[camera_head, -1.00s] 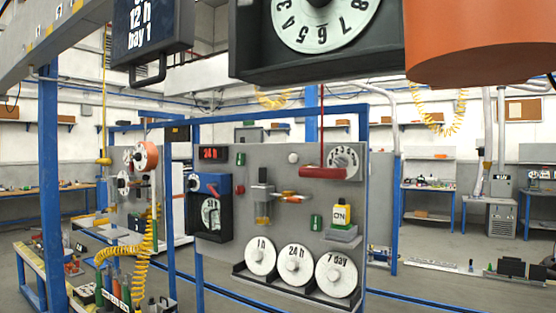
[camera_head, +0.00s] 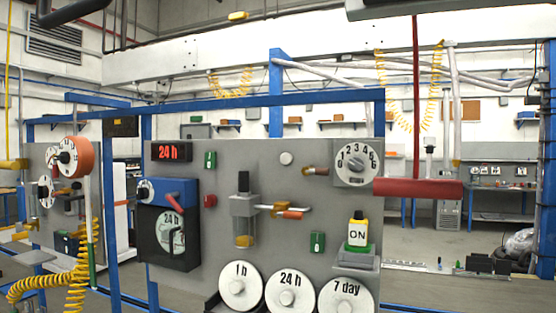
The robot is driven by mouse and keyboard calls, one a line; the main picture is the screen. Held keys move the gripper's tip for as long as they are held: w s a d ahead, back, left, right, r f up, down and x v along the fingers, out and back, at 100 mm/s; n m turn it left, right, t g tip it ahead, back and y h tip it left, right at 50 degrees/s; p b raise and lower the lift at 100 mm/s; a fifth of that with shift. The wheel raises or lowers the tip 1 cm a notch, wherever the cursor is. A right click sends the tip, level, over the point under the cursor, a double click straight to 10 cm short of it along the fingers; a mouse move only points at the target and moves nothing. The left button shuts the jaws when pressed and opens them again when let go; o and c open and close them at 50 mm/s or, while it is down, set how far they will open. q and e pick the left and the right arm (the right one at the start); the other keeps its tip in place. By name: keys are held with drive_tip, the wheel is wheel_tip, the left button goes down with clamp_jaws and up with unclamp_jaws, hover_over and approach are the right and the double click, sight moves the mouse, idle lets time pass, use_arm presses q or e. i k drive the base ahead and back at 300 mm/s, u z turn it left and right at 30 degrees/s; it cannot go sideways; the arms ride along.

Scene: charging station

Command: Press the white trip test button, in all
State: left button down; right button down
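A small round white button (camera_head: 286,158) sits on the upper middle of the grey panel (camera_head: 335,215), left of the numbered dial; it may be the trip test button, but I read no label on it. Neither of my grippers is in view, and nothing covers the white button.
The panel also carries a numbered dial (camera_head: 356,164), a red 24 h display (camera_head: 172,151), a black box with a red lever (camera_head: 173,201), and a yellow ON switch (camera_head: 358,232). White discs (camera_head: 287,291) line its bottom. A red bar (camera_head: 418,188) hangs at its right.

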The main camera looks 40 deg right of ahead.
sight(286, 158)
drive_tip(key=z, duration=0.45)
drive_tip(key=i, duration=0.85)
drive_tip(key=z, duration=0.85)
drive_tip(key=k, duration=0.85)
drive_tip(key=z, duration=0.15)
drive_tip(key=i, duration=0.95)
drive_tip(key=u, duration=0.1)
